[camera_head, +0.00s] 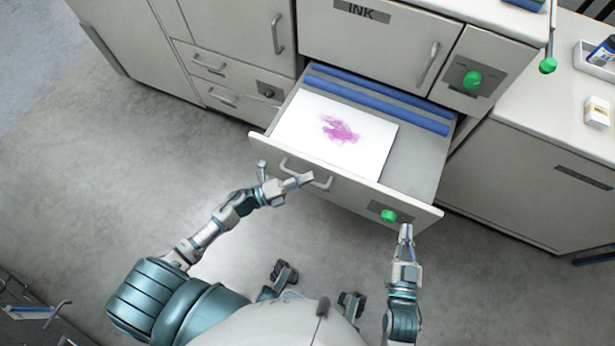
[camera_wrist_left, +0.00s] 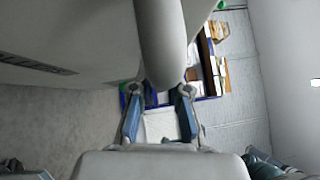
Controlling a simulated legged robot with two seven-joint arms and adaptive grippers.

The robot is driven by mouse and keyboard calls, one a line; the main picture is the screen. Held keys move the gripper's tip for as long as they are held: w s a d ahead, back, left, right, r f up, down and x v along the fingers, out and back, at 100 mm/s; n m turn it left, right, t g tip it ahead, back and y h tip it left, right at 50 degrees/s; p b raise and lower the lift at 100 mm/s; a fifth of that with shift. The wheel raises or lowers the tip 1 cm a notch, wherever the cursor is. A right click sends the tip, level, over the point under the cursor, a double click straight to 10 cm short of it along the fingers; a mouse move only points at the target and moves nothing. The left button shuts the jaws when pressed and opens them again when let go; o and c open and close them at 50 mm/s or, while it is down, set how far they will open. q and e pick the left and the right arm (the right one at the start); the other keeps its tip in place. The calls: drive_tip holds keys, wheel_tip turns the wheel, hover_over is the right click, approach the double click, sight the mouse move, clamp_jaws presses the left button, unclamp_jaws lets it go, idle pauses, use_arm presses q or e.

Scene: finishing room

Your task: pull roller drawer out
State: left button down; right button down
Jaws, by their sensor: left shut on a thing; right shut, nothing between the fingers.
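The roller drawer (camera_head: 424,212) stands pulled out of the cabinet, under the compartment labelled INK. Two long blue rollers (camera_head: 380,103) lie across its back, and a white sheet (camera_head: 297,120) with a pink smear lies at its front left. My left gripper (camera_head: 305,180) is at the drawer's bar handle (camera_head: 325,184) and shut on it. In the left wrist view the handle (camera_wrist_left: 162,45) runs in between the two fingers (camera_wrist_left: 160,103). My right gripper (camera_head: 405,232) is shut and empty, just below the green knob (camera_head: 389,216) on the drawer front.
Closed cabinet doors and small drawers (camera_head: 208,66) flank the open drawer on the left. Another green knob (camera_head: 471,79) is on the INK cabinet. A white counter (camera_head: 545,115) holds a tray and a small box on the right.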

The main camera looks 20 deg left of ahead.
use_arm(q)
drive_tip(key=c, duration=1.1)
unclamp_jaws()
drive_tip(key=shift+w+a+f, duration=0.1)
drive_tip(key=shift+a+f, duration=0.15)
drive_tip(key=shift+a, duration=0.2)
drive_tip(key=shift+c, duration=0.2)
drive_tip(key=shift+a, duration=0.15)
drive_tip(key=shift+s+a, duration=0.15)
drive_tip(key=shift+s, duration=0.25)
drive_tip(key=v, duration=1.1)
drive_tip(key=shift+a, duration=0.2)
drive_tip(key=shift+d+f, duration=0.1)
drive_tip(key=shift+f, duration=0.05)
